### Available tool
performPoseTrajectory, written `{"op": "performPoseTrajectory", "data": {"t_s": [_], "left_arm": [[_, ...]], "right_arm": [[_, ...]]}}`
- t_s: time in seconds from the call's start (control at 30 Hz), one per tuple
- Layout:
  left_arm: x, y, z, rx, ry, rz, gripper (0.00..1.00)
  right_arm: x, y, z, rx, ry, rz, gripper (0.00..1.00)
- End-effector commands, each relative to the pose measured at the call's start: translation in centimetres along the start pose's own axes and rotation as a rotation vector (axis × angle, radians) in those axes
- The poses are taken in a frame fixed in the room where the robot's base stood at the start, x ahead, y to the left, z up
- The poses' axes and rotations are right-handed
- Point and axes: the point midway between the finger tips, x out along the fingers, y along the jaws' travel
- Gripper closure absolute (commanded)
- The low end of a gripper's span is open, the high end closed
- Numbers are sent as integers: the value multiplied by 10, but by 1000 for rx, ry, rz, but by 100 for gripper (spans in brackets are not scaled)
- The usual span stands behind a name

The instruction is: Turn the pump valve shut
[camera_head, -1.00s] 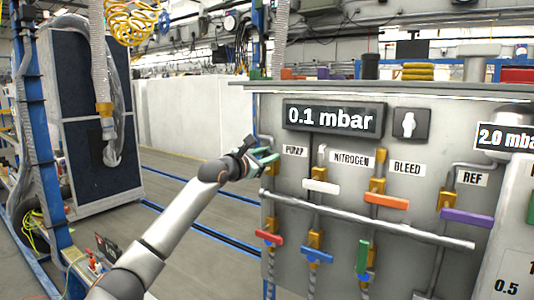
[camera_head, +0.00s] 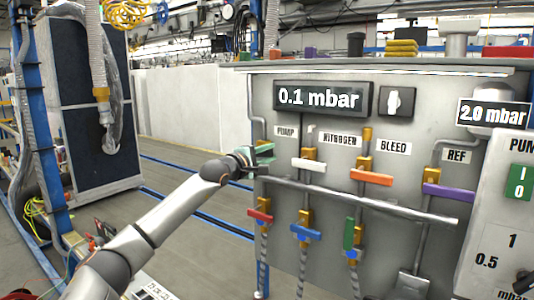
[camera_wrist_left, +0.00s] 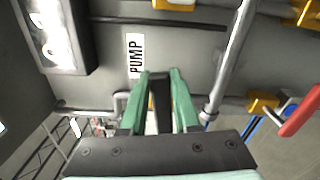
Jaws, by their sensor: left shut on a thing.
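The pump valve sits under the PUMP label (camera_head: 286,131) at the left edge of the grey panel (camera_head: 420,100). My left gripper (camera_head: 266,155) is at this valve, and its hand and fingers cover most of it in the head view. In the left wrist view, my green fingers (camera_wrist_left: 166,100) are closed on a dark bar between them, which appears to be the pump valve's handle (camera_wrist_left: 161,95). The exact angle of the handle is hard to tell. The PUMP label also shows in the left wrist view (camera_wrist_left: 135,55). My right gripper is not in view.
White (camera_head: 309,165), orange (camera_head: 371,179) and purple (camera_head: 448,193) valve handles lie to the right. A grey pipe (camera_head: 400,208) crosses below them, with red (camera_head: 260,216), blue (camera_head: 306,232) and green (camera_head: 349,234) handles under it. The display (camera_head: 320,97) reads 0.1 mbar.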

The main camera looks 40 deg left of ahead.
Motion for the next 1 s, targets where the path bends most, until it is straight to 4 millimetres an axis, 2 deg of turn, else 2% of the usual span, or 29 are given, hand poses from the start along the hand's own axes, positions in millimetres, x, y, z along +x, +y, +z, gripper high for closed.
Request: {"op": "performPoseTrajectory", "data": {"t_s": [0.4, 0.9, 0.93, 1.0], "left_arm": [[0, -12, -1, 162, 0, -2, 100], [0, -13, -1, 181, 1, -3, 100], [0, -13, -1, 181, 1, -3, 68], [0, -13, -1, 181, 1, -3, 60]], "right_arm": [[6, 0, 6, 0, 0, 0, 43], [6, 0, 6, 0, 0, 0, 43], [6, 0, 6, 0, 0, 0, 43], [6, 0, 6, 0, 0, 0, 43]]}}
